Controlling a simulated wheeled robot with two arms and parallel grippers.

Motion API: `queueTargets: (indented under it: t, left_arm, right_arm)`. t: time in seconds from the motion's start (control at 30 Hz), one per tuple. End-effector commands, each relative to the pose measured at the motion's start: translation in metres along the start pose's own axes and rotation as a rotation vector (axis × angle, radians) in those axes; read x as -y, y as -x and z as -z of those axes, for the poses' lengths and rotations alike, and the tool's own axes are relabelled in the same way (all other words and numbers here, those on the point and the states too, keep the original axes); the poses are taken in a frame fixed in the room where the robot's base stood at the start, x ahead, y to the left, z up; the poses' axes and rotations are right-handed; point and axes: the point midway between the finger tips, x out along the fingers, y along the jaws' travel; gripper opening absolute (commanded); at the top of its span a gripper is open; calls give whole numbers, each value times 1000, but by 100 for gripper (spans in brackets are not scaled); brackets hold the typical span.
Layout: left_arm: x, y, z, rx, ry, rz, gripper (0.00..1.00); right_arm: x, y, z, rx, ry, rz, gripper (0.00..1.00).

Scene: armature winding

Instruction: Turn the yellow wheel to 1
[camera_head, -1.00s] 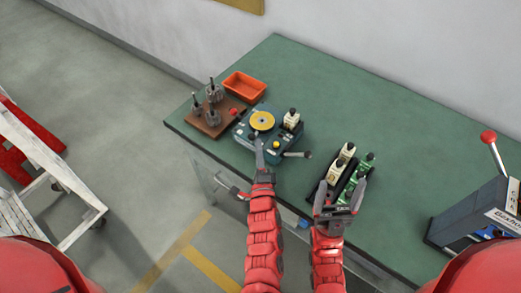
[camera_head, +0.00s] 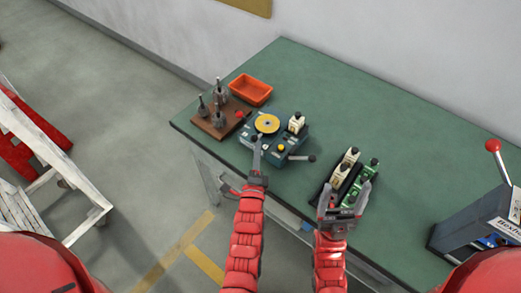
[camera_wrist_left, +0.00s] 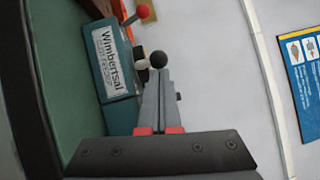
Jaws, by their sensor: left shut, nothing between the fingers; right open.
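The yellow wheel (camera_head: 267,123) is a flat disc on top of the dark teal winding machine (camera_head: 256,144), near the left part of the green table. Its number marks are too small to read. My left gripper (camera_head: 256,140) is shut and empty at the machine's front left, just short of the wheel. In the left wrist view, my left fingers (camera_wrist_left: 160,95) are together, with a black ball knob (camera_wrist_left: 159,59) beyond their tips and the machine's lettered side (camera_wrist_left: 110,60) beside them. My right gripper (camera_head: 340,192) is open, by the rack of bottles.
A wooden board (camera_head: 217,124) with several metal armatures and an orange bin (camera_head: 250,89) stand left of and behind the machine. A black rack (camera_head: 340,180) holds white and green bottles. A red-knobbed lever machine (camera_head: 480,222) is at right. The table's back middle is clear.

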Motion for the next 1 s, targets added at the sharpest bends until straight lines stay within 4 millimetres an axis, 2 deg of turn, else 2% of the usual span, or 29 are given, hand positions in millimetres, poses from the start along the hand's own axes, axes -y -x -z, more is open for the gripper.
queueTargets:
  t: [0.37,0.6,1.0]
  left_arm:
    - [-5,-7,-24,-202,19,27,0]
    - [-9,-12,-36,-315,38,43,0]
    - [-10,-18,-46,-307,44,42,0]
  right_arm:
    - [0,0,0,0,0,0,79]
    - [0,6,-1,0,0,0,79]
    - [1,16,-3,0,0,0,79]
